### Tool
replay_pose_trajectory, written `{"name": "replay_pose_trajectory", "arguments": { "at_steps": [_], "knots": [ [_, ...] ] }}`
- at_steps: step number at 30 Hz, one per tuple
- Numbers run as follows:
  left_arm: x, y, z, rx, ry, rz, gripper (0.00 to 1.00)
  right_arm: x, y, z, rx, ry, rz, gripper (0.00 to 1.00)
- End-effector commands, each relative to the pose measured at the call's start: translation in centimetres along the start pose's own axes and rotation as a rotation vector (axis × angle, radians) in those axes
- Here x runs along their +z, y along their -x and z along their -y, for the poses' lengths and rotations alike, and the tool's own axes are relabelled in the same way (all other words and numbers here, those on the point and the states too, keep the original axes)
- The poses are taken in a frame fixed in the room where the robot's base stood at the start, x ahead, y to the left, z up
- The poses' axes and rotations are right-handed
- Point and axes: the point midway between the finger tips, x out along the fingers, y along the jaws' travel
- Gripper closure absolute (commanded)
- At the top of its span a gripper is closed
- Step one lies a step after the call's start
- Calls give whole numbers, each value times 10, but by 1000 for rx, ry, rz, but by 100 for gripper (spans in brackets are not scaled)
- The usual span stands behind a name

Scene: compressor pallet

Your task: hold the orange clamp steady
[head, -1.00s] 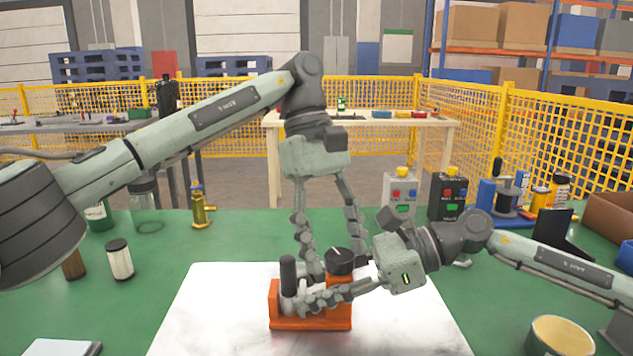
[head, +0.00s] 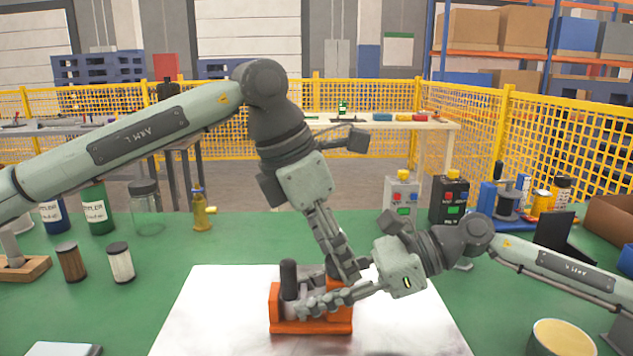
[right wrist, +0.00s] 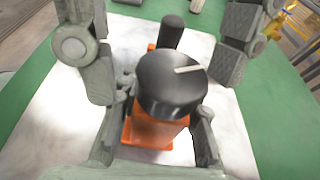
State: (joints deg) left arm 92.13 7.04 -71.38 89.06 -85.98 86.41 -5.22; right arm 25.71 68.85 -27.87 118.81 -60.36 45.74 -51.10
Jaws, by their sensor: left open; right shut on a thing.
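The orange clamp (head: 310,326) stands upright on the white board (head: 210,315), with a black upright handle (head: 288,273). Its round black knob (right wrist: 170,85) with a white line shows in the right wrist view; in the head view my left gripper mostly hides it. My right gripper (head: 310,303) reaches in from the right and is shut on the clamp, low on its body. My left gripper (head: 345,270) points down over the knob end. Its fingers are open, and in the right wrist view they stand apart on both sides of the knob.
A brass valve (head: 202,210), a jar (head: 146,209) and two small cylinders (head: 72,262) (head: 121,263) are at left. The board's left part is free.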

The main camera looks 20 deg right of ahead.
Motion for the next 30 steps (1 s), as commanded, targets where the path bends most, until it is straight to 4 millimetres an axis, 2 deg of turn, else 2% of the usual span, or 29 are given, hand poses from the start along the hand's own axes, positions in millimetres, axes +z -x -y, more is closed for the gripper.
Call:
{"name": "replay_pose_trajectory", "arguments": {
  "at_steps": [14, 24, 30],
  "knots": [
    [2, 0, 4, 233, 558, 0, 44, -2, -1, -2, 5, -2, -4, 100],
    [6, 68, 17, 236, 568, 2, 44, -2, -1, -1, 4, -2, -4, 100],
    [8, 98, 25, 234, 568, 2, 44, -2, -1, -1, 4, -2, -4, 100]
  ]
}}
